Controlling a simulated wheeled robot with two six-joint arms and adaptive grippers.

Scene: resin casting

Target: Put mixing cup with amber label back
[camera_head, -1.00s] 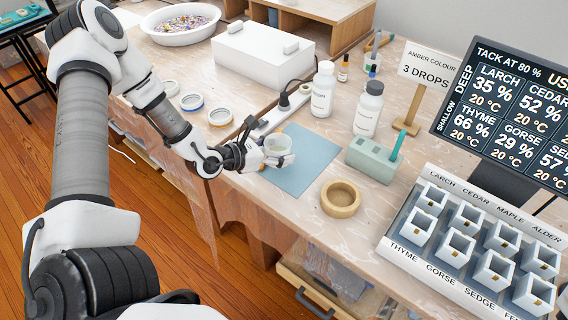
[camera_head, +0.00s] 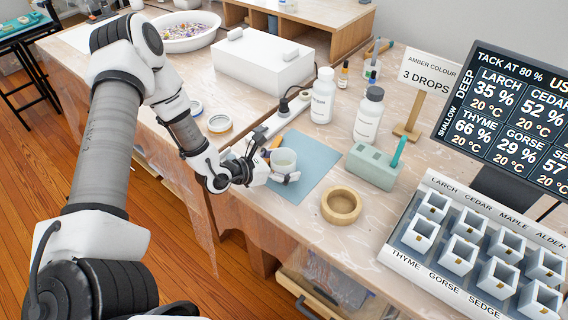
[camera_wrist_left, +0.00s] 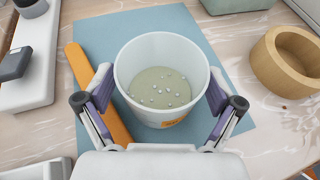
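The mixing cup (camera_head: 284,158) is a translucent white cup at the blue mat (camera_head: 318,153). In the left wrist view the cup (camera_wrist_left: 161,112) holds a greyish-green liquid with several bubbles on it, and an orange-amber label shows low on its near side. My left gripper (camera_head: 283,176) has its fingers on both sides of the cup, and the pads appear to press on its wall. The cup looks upright; I cannot tell whether its base touches the mat. An orange stick (camera_wrist_left: 98,95) lies beside the cup at the left. My right gripper is not in view.
A round wooden holder (camera_head: 341,206) with an empty recess stands right of the mat. A grey-green block (camera_head: 371,168), two white bottles (camera_head: 322,97) and a tray of small moulds (camera_head: 430,262) stand further right. A white box (camera_head: 262,66) is behind. The bench front edge is close.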

